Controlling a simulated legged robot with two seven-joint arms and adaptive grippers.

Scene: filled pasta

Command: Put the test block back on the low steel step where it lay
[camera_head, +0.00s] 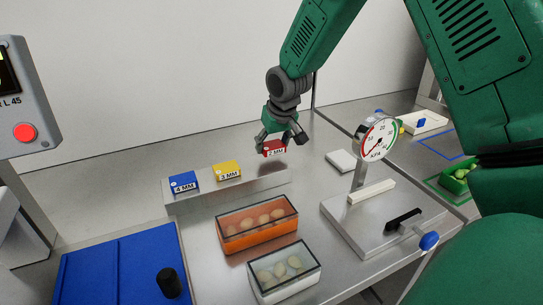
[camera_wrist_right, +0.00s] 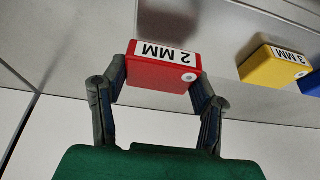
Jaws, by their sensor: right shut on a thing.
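The red test block (camera_head: 273,148), labelled 2 MM, is held between the fingertips of my right gripper (camera_head: 280,138). In the right wrist view the red block (camera_wrist_right: 160,72) sits between the two fingers, which press on its ends. The low steel step (camera_head: 235,186) lies below, and the block appears to hang above its right end with a gap. A yellow 3 MM block (camera_head: 227,170) and a blue block (camera_head: 184,183) stand on the step to the left. My left gripper is not in view.
An orange tray (camera_head: 256,238) and a pale tray (camera_head: 283,285), both lidded and holding filled pasta, stand in front of the step. A gauge (camera_head: 376,141) on a steel stand is to the right. A blue panel (camera_head: 120,270) is at lower left. The step's right end is bare.

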